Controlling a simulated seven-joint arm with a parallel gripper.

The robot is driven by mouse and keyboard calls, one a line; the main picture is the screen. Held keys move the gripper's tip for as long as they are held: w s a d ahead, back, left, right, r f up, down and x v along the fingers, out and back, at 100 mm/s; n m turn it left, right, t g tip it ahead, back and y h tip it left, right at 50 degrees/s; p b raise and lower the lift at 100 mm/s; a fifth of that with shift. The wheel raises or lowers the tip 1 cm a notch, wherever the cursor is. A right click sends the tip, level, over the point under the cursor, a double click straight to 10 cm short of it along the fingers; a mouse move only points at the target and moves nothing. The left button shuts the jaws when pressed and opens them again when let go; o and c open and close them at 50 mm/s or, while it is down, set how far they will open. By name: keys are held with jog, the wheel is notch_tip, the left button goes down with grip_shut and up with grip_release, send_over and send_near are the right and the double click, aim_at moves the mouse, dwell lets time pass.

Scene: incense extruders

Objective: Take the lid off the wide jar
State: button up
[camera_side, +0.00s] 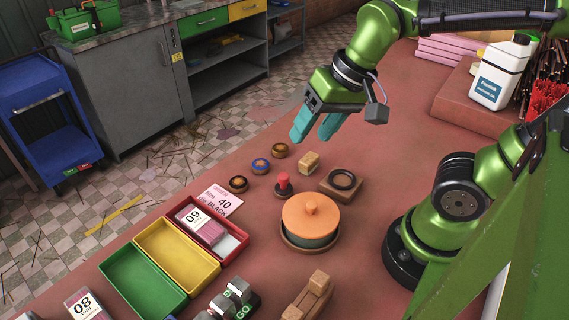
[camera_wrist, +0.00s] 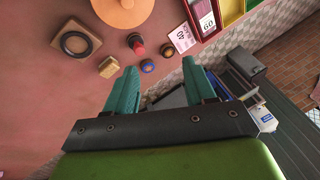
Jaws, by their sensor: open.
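The wide jar (camera_side: 309,238) stands on the red-brown table in the side view, on a brown base. In the wrist view the lid (camera_wrist: 122,8) is cut off by the top edge. My gripper (camera_side: 314,136) is open and empty, with teal fingers, high above the table and beyond the jar. The fingers of my gripper (camera_wrist: 160,82) also show in the wrist view, spread apart, away from the lid.
Near the jar are a red-topped stamp (camera_side: 284,184), a wooden block with a black ring (camera_side: 342,182), a small tan block (camera_side: 309,162) and several small round pieces. Red, yellow (camera_side: 176,255) and green trays lie left. A white jug (camera_side: 501,72) stands at the back right.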

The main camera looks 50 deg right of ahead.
aim_at(312, 204)
jog(key=f+m+g, duration=0.1)
jog(key=f+m, duration=0.2)
jog(key=f, duration=0.2)
jog(key=s+a+f+m+g+h, duration=0.1)
jog(key=f+m+g, duration=0.1)
jog(key=f, duration=0.3)
jog(key=f+m+g+h, duration=0.1)
jog(key=f+m, duration=0.4)
jog(key=f, duration=0.1)
jog(key=shift+s+a, duration=0.2)
grip_shut()
